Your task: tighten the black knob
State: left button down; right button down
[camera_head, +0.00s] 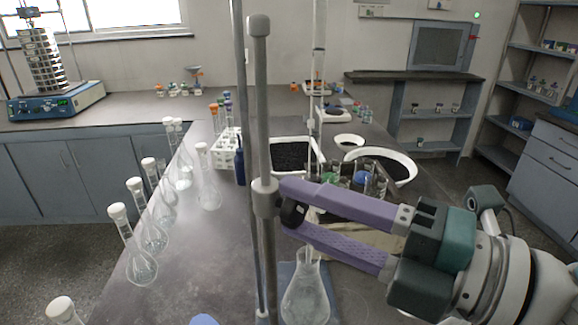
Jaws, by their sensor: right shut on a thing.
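The black knob (292,212) is on the side of a grey clamp (264,198) on a vertical metal rod (262,120). My right gripper (284,207) comes in from the right with two purple fingers, one above and one below the knob. It is shut on the knob, and the fingers partly cover it. A flask (305,296) stands below the fingers, beside the foot of the rod. My left gripper is not in view.
Several stoppered flasks (140,262) line the left side of the bench. A second thin rod (240,60) stands just left of the clamp rod.

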jog(key=shift+m, duration=0.5)
jog(key=shift+c, duration=1.9)
grip_release()
jog(key=b+v, duration=0.2)
jog(key=v, duration=0.8)
jog(key=shift+b, duration=0.3)
